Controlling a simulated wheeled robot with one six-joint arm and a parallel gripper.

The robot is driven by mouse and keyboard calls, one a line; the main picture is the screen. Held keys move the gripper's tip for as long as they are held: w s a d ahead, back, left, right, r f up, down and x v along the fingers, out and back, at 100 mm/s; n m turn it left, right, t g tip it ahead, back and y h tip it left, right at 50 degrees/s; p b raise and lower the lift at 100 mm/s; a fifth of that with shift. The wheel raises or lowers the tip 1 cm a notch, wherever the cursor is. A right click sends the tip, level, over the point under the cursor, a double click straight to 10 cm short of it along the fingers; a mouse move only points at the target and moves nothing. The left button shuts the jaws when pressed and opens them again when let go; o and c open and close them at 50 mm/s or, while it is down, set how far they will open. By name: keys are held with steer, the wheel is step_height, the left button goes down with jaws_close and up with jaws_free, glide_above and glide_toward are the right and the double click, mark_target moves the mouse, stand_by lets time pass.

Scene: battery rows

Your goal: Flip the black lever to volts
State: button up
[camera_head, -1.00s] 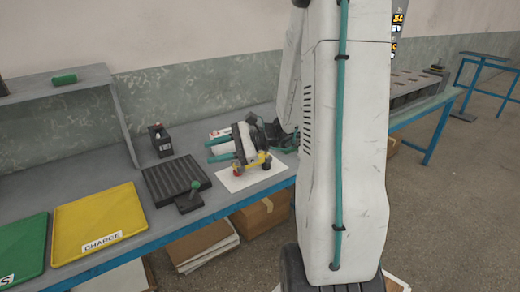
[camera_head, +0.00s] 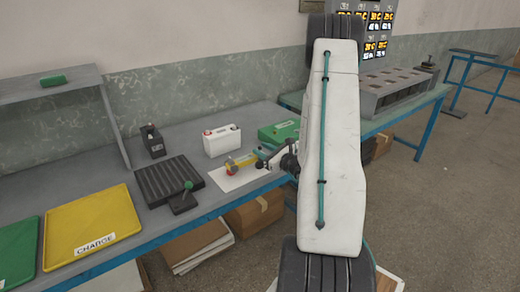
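No lever marked volts can be read in the head view. A dark block with a short upright stem and green knob (camera_head: 187,187) stands on the bench in front of a ribbed black tray. A small black box (camera_head: 153,142) with a pale label stands behind the tray. A yellow piece with a red end (camera_head: 240,162) lies over a white sheet (camera_head: 232,180). My gripper (camera_head: 268,157) is low over the bench near the right end of that piece. It is small and partly hidden by my arm, so its fingers and any contact cannot be made out.
The ribbed black tray (camera_head: 172,180), yellow CHARGE tray (camera_head: 94,228) and green tray (camera_head: 18,249) lie left. A grey slotted rack (camera_head: 392,92) stands right.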

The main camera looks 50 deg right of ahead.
steer(key=shift+w, duration=0.9)
jaws_close()
steer(key=shift+s+f+t, duration=0.1)
steer(key=shift+s+t, duration=0.1)
steer(key=shift+t, duration=0.5)
jaws_free()
